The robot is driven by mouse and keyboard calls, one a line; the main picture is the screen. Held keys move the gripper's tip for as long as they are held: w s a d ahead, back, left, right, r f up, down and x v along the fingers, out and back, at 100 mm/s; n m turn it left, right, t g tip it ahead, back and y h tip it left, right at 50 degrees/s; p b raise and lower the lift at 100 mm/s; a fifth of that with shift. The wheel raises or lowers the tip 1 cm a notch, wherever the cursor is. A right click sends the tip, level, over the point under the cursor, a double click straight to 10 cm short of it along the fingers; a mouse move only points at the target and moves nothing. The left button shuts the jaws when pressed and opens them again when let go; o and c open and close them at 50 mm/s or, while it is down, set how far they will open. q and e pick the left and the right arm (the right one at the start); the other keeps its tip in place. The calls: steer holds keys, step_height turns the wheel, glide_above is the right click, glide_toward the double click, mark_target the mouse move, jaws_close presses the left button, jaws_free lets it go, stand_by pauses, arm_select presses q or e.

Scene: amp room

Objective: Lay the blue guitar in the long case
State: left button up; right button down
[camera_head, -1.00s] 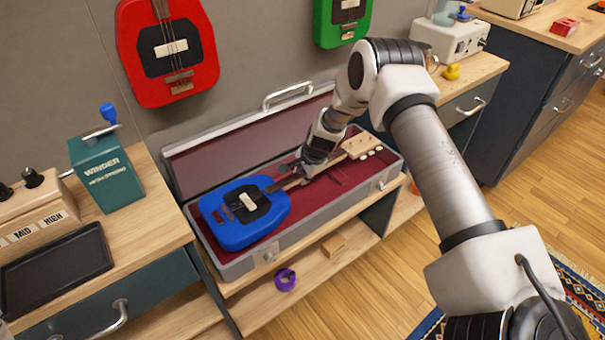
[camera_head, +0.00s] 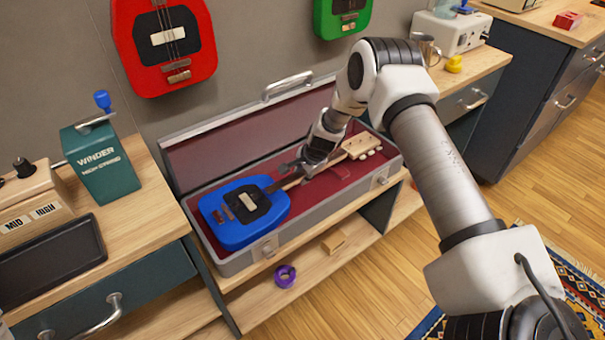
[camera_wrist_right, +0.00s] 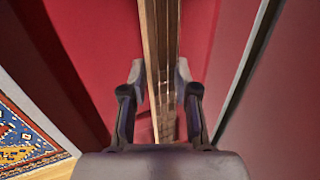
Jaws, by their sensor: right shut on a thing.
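The blue guitar (camera_head: 235,226) is in the open long case (camera_head: 343,216), body at the left and neck toward the right. Its pale headstock (camera_head: 361,147) is near the case's right end. I cannot tell whether the guitar rests fully on the red lining. My right gripper (camera_head: 293,172) is shut on the guitar's neck inside the case. In the right wrist view, its fingers (camera_wrist_right: 160,75) stand on either side of the wooden neck (camera_wrist_right: 160,30), with red lining around. My left gripper is out of view.
The case's raised lid (camera_head: 235,140) leans toward the wall behind. A purple roll (camera_head: 285,276) and a wooden block (camera_head: 333,241) are on the lower shelf. A green winder (camera_head: 102,165) stands on the left cabinet. Red (camera_head: 190,82) and green guitars (camera_head: 328,27) hang on the wall.

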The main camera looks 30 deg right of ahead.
stand_by(0.3)
steer(key=shift+f+b, duration=1.15)
steer(key=shift+b, duration=0.05)
steer(key=shift+w, duration=0.1)
steer(key=c, duration=0.8)
jaws_free()
steer(key=shift+s+f, duration=0.1)
steer(key=shift+s, duration=0.1)
steer(key=v, duration=1.2)
steer(key=shift+w+a, duration=0.1)
